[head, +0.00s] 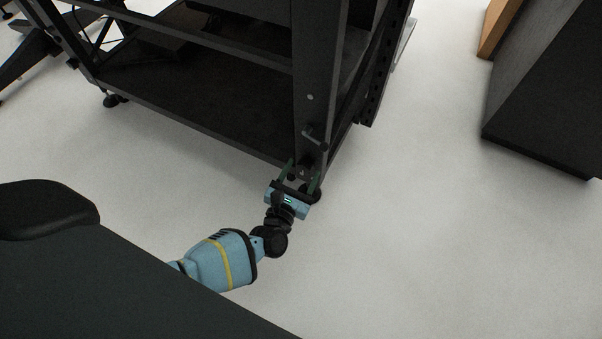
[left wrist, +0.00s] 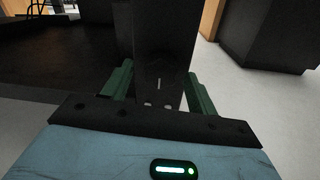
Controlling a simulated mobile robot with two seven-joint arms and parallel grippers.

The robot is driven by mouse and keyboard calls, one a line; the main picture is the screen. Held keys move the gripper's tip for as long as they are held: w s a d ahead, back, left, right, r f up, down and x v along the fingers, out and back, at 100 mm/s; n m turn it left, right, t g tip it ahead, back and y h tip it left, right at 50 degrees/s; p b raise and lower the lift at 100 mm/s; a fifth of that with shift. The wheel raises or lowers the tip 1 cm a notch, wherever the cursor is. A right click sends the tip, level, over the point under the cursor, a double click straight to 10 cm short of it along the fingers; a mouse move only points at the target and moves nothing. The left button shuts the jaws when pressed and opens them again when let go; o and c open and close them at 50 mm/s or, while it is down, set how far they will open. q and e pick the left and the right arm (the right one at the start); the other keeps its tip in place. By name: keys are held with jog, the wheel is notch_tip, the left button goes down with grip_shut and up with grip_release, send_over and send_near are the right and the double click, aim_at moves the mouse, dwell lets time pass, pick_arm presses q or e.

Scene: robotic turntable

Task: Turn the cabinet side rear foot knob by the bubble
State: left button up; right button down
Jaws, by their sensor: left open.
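A black cabinet-like frame (head: 306,80) with a lower shelf (head: 190,95) stands on the floor. Its near corner post also shows in the left wrist view (left wrist: 160,50). A dark round foot (head: 314,194) sits at the bottom of this post, partly hidden by my gripper. I cannot make out its knob or a bubble clearly. My left gripper (head: 302,172) is open at the post's lower end, its green fingers on either side of the post. In the left wrist view the post stands between the fingers (left wrist: 160,88); contact cannot be told. My right gripper is not in view.
A small handle-like part (head: 314,135) sticks out of the post above my gripper. Another foot (head: 115,100) shows at the far left corner. A dark box-shaped piece (head: 550,95) stands at the right. The pale floor (head: 430,220) between is clear.

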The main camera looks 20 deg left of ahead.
pick_arm(q)
jog(key=c, duration=1)
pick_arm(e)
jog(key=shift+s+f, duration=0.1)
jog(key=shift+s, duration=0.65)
pick_arm(q)
jog(key=shift+m, duration=0.3)
